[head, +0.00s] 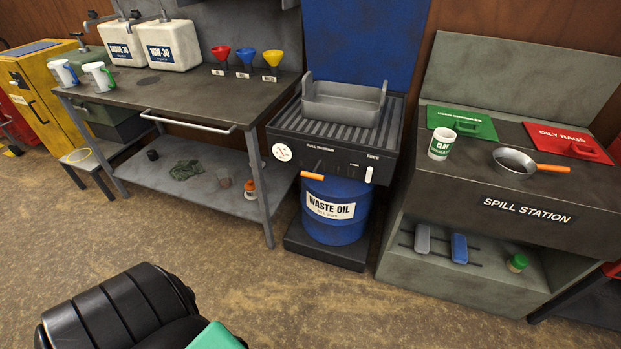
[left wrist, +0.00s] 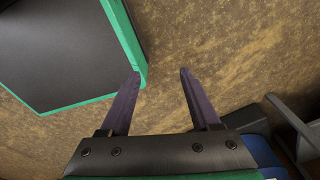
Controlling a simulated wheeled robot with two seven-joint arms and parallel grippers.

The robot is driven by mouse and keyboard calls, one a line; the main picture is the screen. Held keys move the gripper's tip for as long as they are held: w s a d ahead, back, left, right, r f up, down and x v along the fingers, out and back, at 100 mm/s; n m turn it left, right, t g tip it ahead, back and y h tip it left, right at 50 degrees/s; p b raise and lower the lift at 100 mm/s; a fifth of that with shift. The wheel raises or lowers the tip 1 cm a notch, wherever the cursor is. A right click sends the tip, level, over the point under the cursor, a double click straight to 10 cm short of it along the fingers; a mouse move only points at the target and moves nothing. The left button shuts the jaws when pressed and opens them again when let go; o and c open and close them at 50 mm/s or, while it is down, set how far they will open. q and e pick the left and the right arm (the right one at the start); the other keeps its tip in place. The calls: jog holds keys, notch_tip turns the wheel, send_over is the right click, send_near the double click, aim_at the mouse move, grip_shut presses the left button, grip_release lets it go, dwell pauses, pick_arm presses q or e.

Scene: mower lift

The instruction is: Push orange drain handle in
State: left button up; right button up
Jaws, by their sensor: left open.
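The orange drain handle (head: 312,175) sticks out from the lower front of the dark drain station (head: 335,150), left of its middle and above the blue waste oil drum (head: 335,228). My left gripper (left wrist: 160,75) shows only in the left wrist view. Its two purple fingers are apart with nothing between them, over the brown floor. The handle cannot be made out in the left wrist view. My right gripper is in neither view.
A workbench (head: 190,103) with jugs, mugs and funnels stands left of the drain station. The spill station (head: 500,205), with a pan (head: 514,160) and a cup (head: 441,144) on top, stands to its right. The brown floor (head: 300,300) in front is clear.

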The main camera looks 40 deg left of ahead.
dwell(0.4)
pick_arm(q)
jog(key=shift+c, duration=0.5)
jog(key=w, duration=0.1)
jog(key=w+a+m+b, duration=0.1)
jog(key=w, duration=0.1)
jog(key=w+a+m+t, duration=0.1)
jog(key=shift+w+f+b, duration=0.1)
jog(key=shift+w+b, duration=0.25)
jog(key=shift+b, duration=0.05)
grip_shut()
jog(key=m+t+y+b, duration=0.5)
jog(key=m+t+b, duration=0.7)
jog(key=m, duration=1.6)
send_near(311, 177)
jog(key=shift+t, duration=0.5)
jog(key=x, duration=0.4)
jog(key=f+x, duration=0.1)
jog(key=x, duration=0.1)
jog(key=shift+w+a+b, duration=0.15)
jog(key=shift+w+b, duration=0.15)
jog(key=shift+b, duration=0.1)
